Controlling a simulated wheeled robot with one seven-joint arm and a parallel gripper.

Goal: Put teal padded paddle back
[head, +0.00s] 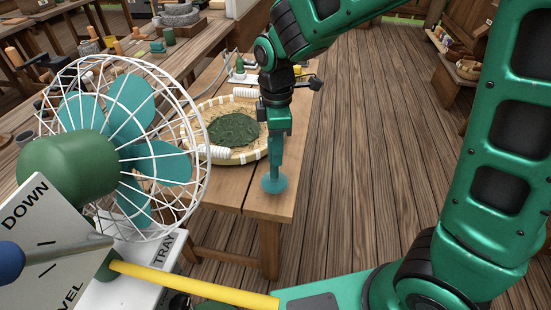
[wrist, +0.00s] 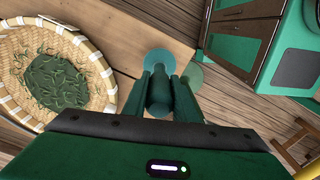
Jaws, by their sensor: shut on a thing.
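The teal padded paddle has an upright handle (head: 275,152) and a round flat pad (head: 273,184) at its lower end. My gripper (head: 275,130) is shut on the handle from above. The pad is over the front right part of the wooden table (head: 262,204); I cannot tell whether it touches the top. In the wrist view the handle (wrist: 160,92) stands between the fingers of my gripper (wrist: 172,98), and part of the pad (wrist: 160,60) shows beyond them. A paler see-through green disc (wrist: 192,76) shows just right of it.
A woven basket (head: 245,156) of dark green leaves (head: 232,132) sits left of the paddle, with white rolls at its rim. A white-caged fan (head: 125,140) and yellow bar (head: 190,284) stand nearer. A small stand with a bottle (head: 240,66) is behind. Open floor (head: 370,150) lies right.

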